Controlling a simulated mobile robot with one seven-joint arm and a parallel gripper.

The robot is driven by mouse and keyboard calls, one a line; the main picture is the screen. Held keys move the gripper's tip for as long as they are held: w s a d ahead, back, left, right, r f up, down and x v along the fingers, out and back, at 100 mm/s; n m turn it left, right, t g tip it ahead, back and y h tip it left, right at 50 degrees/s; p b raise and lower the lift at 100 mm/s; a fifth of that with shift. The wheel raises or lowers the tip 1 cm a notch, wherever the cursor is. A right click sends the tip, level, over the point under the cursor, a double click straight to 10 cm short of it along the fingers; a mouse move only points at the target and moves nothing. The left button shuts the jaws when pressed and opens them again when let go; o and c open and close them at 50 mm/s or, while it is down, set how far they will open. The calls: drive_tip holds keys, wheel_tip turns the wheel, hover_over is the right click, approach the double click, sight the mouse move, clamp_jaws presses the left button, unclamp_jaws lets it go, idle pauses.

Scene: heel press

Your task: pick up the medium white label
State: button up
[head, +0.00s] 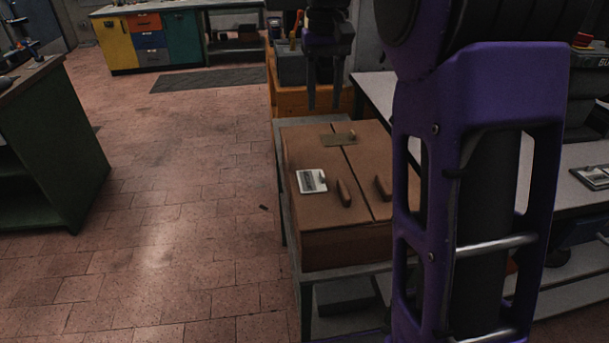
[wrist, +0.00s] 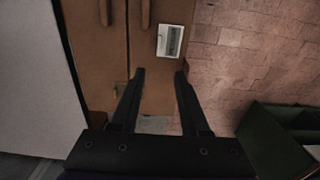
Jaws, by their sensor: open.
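A white label (head: 312,181) with dark print lies flat on top of a brown box (head: 320,215), near its left edge. The same label (wrist: 170,40) shows in the wrist view, beyond my fingertips. My gripper (head: 325,108) is open and empty, with its fingers pointing down over the far end of the box. In the wrist view, my gripper (wrist: 160,74) has clear space between its two fingers, and the label is apart from them. I cannot tell the label's size class from these frames.
Two brown handles (head: 343,193) (head: 383,187) stand up on the box, one close beside the label. A small brass-coloured plate (head: 339,139) lies at the far end. A bench (head: 570,205) stands at right, carrying another pale plate (head: 594,177). Open tiled floor (head: 180,220) lies left.

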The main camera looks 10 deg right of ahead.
drive_tip(key=b, duration=0.3)
hover_over(322, 173)
drive_tip(key=f, duration=1.2)
drive_tip(key=shift+w+f, duration=0.1)
drive_tip(key=shift+w, duration=0.1)
drive_tip(key=f, duration=0.5)
drive_tip(key=shift+s+f+b, duration=0.1)
drive_tip(key=shift+s+b, duration=0.1)
drive_tip(key=shift+b, duration=0.2)
clamp_jaws()
